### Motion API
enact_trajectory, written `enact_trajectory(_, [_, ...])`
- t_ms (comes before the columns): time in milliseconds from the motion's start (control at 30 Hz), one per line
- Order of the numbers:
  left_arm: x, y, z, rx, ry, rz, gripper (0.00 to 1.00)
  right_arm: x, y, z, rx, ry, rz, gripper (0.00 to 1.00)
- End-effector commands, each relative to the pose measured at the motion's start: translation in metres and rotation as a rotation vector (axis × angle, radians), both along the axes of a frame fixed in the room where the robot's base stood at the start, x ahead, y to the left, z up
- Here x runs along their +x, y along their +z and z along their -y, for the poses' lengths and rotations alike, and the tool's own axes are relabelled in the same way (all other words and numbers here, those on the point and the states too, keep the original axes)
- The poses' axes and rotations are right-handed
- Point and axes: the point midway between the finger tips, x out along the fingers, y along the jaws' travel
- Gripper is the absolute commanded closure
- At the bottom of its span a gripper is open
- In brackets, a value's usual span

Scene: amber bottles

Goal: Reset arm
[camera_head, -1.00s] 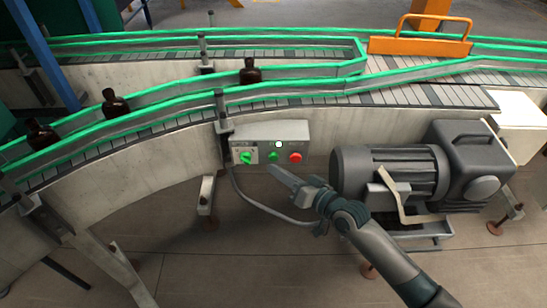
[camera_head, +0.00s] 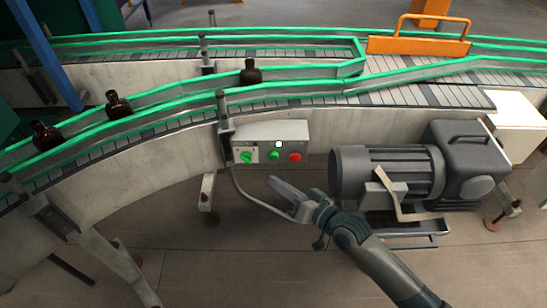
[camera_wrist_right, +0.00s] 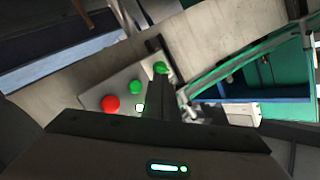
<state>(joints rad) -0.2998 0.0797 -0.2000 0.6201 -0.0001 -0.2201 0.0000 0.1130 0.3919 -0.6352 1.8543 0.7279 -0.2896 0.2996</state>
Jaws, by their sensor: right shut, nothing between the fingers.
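My right gripper (camera_head: 283,188) is shut and empty in the head view. It is below the control box (camera_head: 285,130) and apart from it. The box is light grey with a green rotary knob (camera_head: 246,157), a green button (camera_head: 272,155), a red button (camera_head: 295,157) and a lit white lamp (camera_head: 278,144). In the right wrist view my gripper's dark fingers (camera_wrist_right: 160,88) partly cover the box, and the red button (camera_wrist_right: 111,103) and green button (camera_wrist_right: 134,87) show left of them. My left gripper is not in view.
A conveyor with green rails carries amber bottles (camera_head: 251,73), (camera_head: 118,104), (camera_head: 46,135) above and left. A grey motor (camera_head: 385,170) stands right of my gripper, close to my arm. An orange guard (camera_head: 420,44) spans the belt. Open floor (camera_head: 230,260) lies below.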

Motion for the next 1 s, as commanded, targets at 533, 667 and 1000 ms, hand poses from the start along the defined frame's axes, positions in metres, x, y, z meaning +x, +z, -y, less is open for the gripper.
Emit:
enact_trajectory(533, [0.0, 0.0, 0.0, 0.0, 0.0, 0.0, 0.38, 0.002, -0.008, 0.003, -0.011, -0.01, -0.006, 1.0])
enact_trajectory(667, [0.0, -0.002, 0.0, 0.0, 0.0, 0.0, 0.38, 0.006, -0.035, 0.013, -0.047, -0.04, -0.025, 1.0])
enact_trajectory(1000, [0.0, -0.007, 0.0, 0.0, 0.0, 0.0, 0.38, -0.004, -0.199, 0.082, -0.288, -0.182, -0.161, 1.0])
